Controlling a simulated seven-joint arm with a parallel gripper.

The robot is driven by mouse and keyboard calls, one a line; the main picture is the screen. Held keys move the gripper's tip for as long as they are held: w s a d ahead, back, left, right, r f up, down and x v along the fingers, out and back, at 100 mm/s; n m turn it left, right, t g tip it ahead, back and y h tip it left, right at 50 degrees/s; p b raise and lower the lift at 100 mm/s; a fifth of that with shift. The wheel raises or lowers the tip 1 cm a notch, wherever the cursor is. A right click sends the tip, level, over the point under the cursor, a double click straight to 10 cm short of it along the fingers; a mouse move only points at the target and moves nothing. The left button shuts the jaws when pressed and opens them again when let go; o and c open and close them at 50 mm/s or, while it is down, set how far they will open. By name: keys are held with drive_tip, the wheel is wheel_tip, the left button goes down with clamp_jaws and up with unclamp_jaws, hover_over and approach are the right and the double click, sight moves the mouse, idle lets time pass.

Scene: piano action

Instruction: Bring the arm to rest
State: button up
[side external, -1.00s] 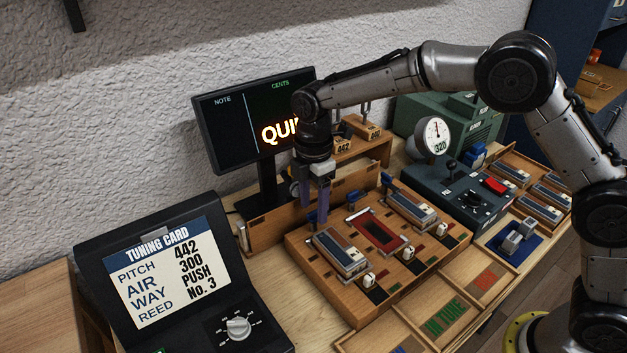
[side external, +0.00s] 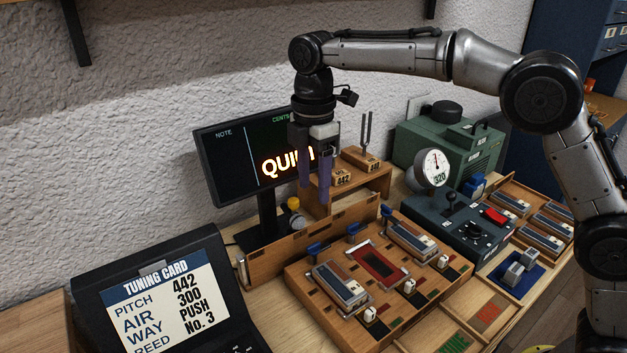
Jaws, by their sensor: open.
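My gripper (side external: 315,190) hangs with its two purple fingers pointing down, in front of the dark monitor and above the wooden reed board (side external: 310,290). The fingers are apart and nothing shows between them. They look clear of the board and its parts. My arm reaches in from the right, its forearm nearly level above the bench.
The monitor (side external: 225,160) stands behind the gripper and is partly covered by it. A tuning fork (side external: 366,136) stands on a wooden stand to the right. A dial gauge (side external: 433,168), a dark control box (side external: 465,222) and a green machine (side external: 465,150) are further right. The tuning card (side external: 160,305) is at front left.

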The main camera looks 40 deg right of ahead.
drive_tip(key=shift+d, duration=0.1)
drive_tip(key=s+d+r+m+t, duration=0.3)
drive_tip(key=s+d+r+m, duration=0.1)
drive_tip(key=s+d+r, duration=0.9)
drive_tip(key=s+d+f+m+t, duration=0.2)
drive_tip(key=s+d+f+m, duration=0.1)
drive_tip(key=s+f+m, duration=1)
drive_tip(key=s+m, duration=0.1)
drive_tip(key=s, duration=0.3)
drive_tip(key=shift+s+d+f+t, duration=0.15)
drive_tip(key=shift+s+f+t, duration=0.15)
drive_tip(key=shift+f, duration=0.1)
